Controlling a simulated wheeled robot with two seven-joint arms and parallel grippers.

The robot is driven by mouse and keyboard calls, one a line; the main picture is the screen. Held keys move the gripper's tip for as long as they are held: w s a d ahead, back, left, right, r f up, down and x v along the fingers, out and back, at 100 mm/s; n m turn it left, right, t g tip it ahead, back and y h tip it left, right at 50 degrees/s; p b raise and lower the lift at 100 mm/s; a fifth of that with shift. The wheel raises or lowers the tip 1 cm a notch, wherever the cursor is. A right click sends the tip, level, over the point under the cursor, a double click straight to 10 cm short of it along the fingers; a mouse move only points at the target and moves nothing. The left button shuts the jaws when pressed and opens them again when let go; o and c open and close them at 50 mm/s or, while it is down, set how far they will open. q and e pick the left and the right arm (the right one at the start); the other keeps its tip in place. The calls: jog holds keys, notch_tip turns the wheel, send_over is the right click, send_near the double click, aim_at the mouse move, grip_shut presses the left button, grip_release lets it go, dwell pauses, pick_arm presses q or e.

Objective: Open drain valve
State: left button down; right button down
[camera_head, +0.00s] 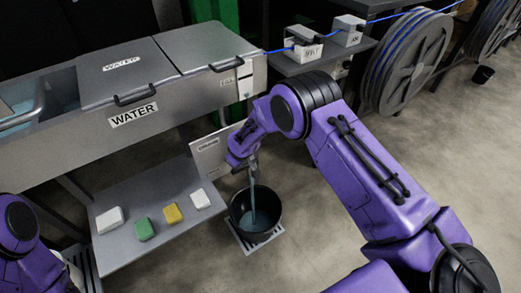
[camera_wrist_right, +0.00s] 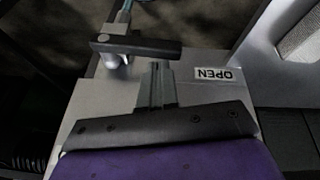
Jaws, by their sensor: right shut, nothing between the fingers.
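The drain valve shows in the right wrist view with a dark lever handle (camera_wrist_right: 140,45) lying crosswise on a metal body (camera_wrist_right: 116,64). A plate with an "OPEN" label (camera_wrist_right: 212,74) is beside it. My right gripper (camera_wrist_right: 158,68) is shut and empty, its fingertips just short of the handle; I cannot tell whether they touch it. In the head view my right arm hides most of the valve. A pale blue stream (camera_head: 253,198) runs down into a black bucket (camera_head: 268,234); it also shows in the wrist view (camera_wrist_right: 124,15). My left gripper is out of view.
The grey water tank (camera_head: 175,108) spans the left, above a low shelf (camera_head: 160,243) with white, green and yellow blocks. The bucket stands on a floor grate (camera_head: 241,242). Cable reels (camera_head: 408,62) and a side shelf (camera_head: 325,53) stand at the right. Open floor lies in front.

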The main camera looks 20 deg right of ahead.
jog(key=shift+s+a+f+b, duration=0.25)
jog(key=shift+a+f+b, duration=0.15)
jog(key=shift+f, duration=0.25)
jog(key=shift+s+a+f+b, duration=0.2)
jog(key=shift+a+f+b, duration=0.2)
jog(key=shift+f, duration=0.2)
jog(key=shift+s+a+f, duration=0.1)
jog(key=shift+s+a, duration=0.05)
notch_tip(320, 180, up, 10)
jog(key=p, duration=0.2)
send_over(234, 173)
jog(key=s+a, duration=0.5)
jog(key=a, duration=0.1)
